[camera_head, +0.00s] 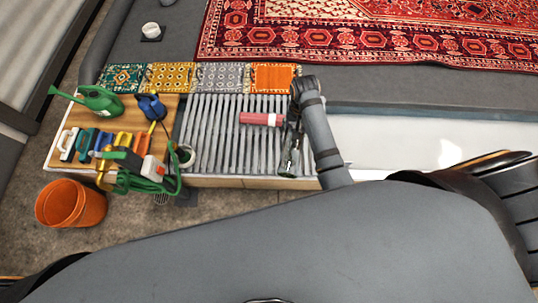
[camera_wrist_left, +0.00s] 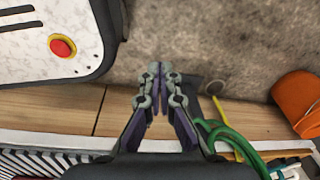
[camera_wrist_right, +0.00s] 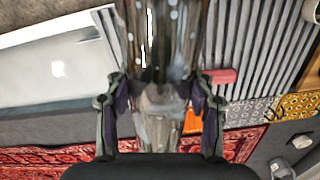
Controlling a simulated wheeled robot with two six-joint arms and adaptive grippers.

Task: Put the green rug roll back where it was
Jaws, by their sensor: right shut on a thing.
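My right gripper (camera_head: 291,133) is over the right end of the slatted rack (camera_head: 215,140). It is shut on a long, glossy, mottled dark green-grey thing (camera_head: 289,160), which also shows between the fingers in the right wrist view (camera_wrist_right: 160,45). Its shape suits the green rug roll, but its look is too blurred to be sure. Whether it touches the slats I cannot tell. A pink-red roll (camera_head: 258,118) with a pale band lies on the rack just left of the gripper. My left gripper (camera_wrist_left: 160,75) is shut and empty above the wooden edge.
Teal, yellow, grey (camera_head: 220,76) and orange (camera_head: 273,77) small rugs line the rack's back edge. Left is a board with brushes, a green watering can (camera_head: 100,99) and a green hose (camera_head: 150,183). An orange bucket (camera_head: 71,204) stands on the floor. A white basin (camera_head: 420,143) is to the right.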

